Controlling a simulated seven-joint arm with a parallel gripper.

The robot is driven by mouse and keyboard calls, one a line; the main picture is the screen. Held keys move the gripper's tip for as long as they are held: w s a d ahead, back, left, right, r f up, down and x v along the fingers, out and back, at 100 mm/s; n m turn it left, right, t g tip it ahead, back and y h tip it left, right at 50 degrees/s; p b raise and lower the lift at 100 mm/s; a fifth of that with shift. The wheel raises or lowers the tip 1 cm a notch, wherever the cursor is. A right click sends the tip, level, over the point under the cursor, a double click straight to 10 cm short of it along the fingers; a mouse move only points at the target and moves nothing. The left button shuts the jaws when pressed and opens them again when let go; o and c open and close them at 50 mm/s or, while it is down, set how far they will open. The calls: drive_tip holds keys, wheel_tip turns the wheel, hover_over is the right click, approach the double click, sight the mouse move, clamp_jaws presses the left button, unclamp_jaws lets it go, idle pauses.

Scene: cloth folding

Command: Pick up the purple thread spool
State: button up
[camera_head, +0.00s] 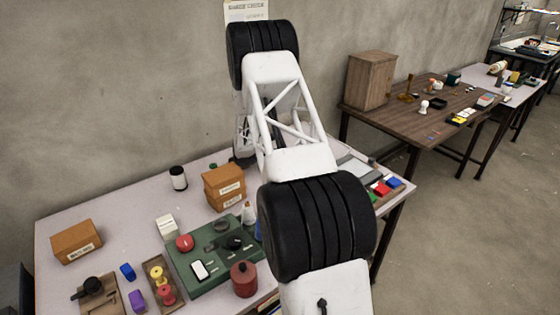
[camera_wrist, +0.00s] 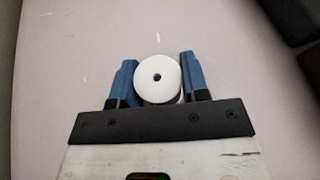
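In the wrist view a spool (camera_wrist: 158,78) shows its round white end with a dark centre hole. It lies between the two blue fingers of my gripper (camera_wrist: 160,72). The fingers are apart, one on each side, and seem very close to the spool's rim. I cannot tell whether they press on it. In the head view my arm hides my gripper.
A dark object (camera_wrist: 295,20) sits at the wrist view's upper right.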

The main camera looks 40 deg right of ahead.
drive_tip(key=c, duration=0.4)
drive_tip(key=shift+o, duration=0.2)
drive_tip(key=shift+r, duration=5)
